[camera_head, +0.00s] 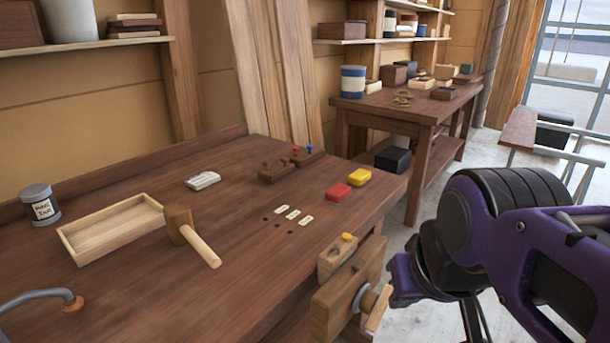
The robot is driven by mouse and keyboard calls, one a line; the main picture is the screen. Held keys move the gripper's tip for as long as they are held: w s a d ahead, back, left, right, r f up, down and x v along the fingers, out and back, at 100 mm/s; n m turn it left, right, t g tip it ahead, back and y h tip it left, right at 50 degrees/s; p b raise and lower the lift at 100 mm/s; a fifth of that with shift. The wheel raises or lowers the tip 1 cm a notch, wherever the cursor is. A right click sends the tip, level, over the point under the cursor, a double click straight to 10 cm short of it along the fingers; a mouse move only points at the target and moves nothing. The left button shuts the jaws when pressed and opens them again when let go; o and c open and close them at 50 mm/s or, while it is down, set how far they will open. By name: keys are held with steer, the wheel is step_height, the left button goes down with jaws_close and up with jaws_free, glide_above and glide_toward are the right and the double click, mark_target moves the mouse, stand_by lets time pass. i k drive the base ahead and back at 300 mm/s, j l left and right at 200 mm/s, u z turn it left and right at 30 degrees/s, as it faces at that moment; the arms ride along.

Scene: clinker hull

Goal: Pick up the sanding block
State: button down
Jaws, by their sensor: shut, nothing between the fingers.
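I cannot tell for sure which thing is the sanding block. Several small blocks lie on the near workbench (150,290). A red block (338,192) and a yellow block (360,177) lie close together near its right edge. A small pale grey block (203,180) lies alone further left, towards the back. My purple and black arm is at the right, beyond the bench's right edge and apart from these blocks. The fingers of my gripper do not show.
A mallet (178,222) leans by a shallow wooden tray (75,243); a labelled tin (40,204) stands at the left. A wooden vise (335,300) juts from the front edge near my arm.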

mark_target(341, 193)
steer(key=i+l+u, duration=0.3)
steer(key=i+l, duration=0.15)
steer(key=l, duration=0.2)
steer(key=i+l+u, duration=0.35)
steer(key=l, duration=0.35)
